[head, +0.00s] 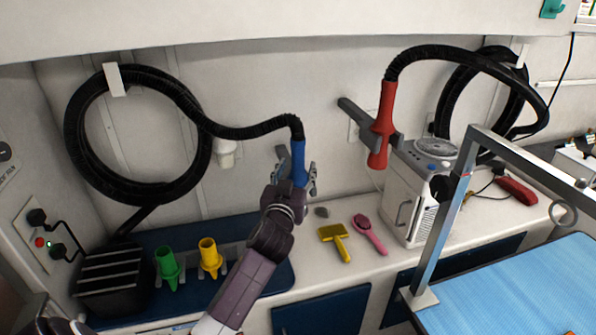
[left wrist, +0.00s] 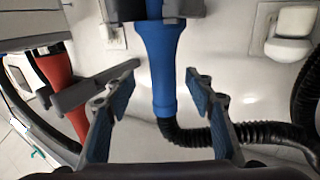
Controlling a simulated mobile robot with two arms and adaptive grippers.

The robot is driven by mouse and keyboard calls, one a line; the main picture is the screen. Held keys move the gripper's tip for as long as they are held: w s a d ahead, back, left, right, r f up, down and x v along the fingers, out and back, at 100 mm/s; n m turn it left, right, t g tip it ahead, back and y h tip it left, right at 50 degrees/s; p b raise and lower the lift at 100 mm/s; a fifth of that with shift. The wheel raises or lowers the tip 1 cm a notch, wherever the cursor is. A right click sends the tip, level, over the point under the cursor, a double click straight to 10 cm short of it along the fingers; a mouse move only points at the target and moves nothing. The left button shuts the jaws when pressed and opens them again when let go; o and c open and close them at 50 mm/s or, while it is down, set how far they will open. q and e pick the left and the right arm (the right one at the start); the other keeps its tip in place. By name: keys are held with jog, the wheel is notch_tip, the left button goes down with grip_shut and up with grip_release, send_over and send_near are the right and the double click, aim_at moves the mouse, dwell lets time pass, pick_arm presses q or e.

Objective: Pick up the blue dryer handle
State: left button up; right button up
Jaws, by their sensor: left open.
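The blue dryer handle (head: 298,152) hangs upright at the end of a black hose, in front of the back wall. My left gripper (head: 296,178) is at its lower part, with its arm rising from below. In the left wrist view the blue handle (left wrist: 158,65) lies between the two fingers of my left gripper (left wrist: 162,80). The fingers are open, with a gap visible on each side of the handle. A dark grey holder (left wrist: 183,8) is around the handle at the top of that view. My right gripper is not in view.
A red dryer handle (head: 382,125) sits in a wall holder to the right. Green (head: 168,266) and yellow (head: 209,257) nozzles stand on the counter. A yellow brush (head: 336,240) and pink brush (head: 369,233) lie near a white machine (head: 412,195). A metal frame (head: 447,240) rises at the right.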

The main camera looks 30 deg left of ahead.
aim_at(296, 161)
pick_arm(q)
jog(key=w+a, duration=0.1)
jog(key=w+p, duration=0.1)
jog(key=w, duration=0.1)
jog(key=shift+a+r, duration=0.35)
jog(key=shift+r, duration=0.05)
jog(key=shift+w+a+f+p, duration=0.2)
jog(key=shift+w+p, duration=0.1)
jog(key=shift+w, duration=0.25)
jog(key=shift+s, duration=0.1)
jog(key=c, duration=1.3)
jog(key=shift+r, duration=0.15)
grip_shut()
